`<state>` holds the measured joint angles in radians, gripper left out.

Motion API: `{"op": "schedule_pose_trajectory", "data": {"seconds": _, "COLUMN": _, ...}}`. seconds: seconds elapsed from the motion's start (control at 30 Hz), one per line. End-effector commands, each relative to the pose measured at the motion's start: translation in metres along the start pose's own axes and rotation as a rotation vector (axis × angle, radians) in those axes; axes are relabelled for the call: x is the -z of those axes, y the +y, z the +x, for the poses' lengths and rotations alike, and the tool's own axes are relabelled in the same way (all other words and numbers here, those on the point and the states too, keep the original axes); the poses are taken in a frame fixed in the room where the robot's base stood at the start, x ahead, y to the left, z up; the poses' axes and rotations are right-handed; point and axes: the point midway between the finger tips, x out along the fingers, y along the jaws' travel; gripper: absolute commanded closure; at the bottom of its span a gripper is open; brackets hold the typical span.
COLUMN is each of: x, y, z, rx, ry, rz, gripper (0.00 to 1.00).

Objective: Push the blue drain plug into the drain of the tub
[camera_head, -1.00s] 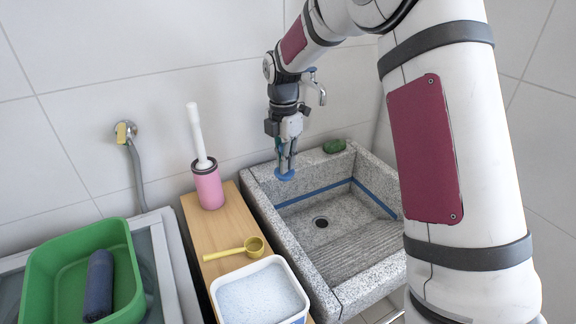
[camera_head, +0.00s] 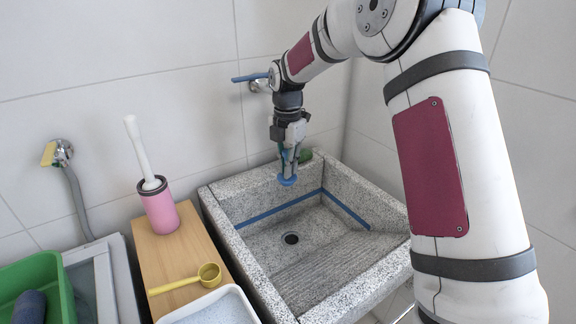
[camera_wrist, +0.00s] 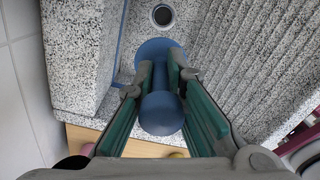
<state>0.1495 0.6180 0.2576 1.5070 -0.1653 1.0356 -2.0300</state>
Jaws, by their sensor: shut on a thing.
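The blue drain plug (camera_head: 288,181) is in my gripper (camera_head: 289,158), held above the back part of the grey speckled stone tub (camera_head: 240,181). In the wrist view the plug (camera_wrist: 161,115) shows its round knob between the green-padded fingers (camera_wrist: 160,88), with its wider disc beyond them. The drain (camera_head: 291,238) is a dark round hole in the tub floor. It also shows in the wrist view (camera_wrist: 162,15), beyond the plug and apart from it. In the head view the plug is above and behind the drain.
A wooden board (camera_head: 183,252) left of the tub carries a pink brush holder (camera_head: 159,207), a yellow scoop (camera_head: 186,283) and a white basin (camera_head: 215,308). A green tub (camera_head: 52,279) stands at far left.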

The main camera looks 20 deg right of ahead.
Motion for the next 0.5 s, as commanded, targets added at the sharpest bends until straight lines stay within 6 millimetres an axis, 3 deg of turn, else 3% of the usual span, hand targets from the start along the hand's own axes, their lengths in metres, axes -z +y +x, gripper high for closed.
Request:
{"op": "schedule_pose_trajectory", "data": {"seconds": 0.03, "x": -0.020, "y": -0.008, "z": 0.014, "rx": 0.009, "ry": -0.012, "rz": 0.036, "gripper": 1.00}}
{"op": "schedule_pose_trajectory", "data": {"seconds": 0.5, "x": -0.014, "y": -0.007, "z": 0.055, "rx": 0.009, "ry": -0.006, "rz": 0.025, "gripper": 1.00}}
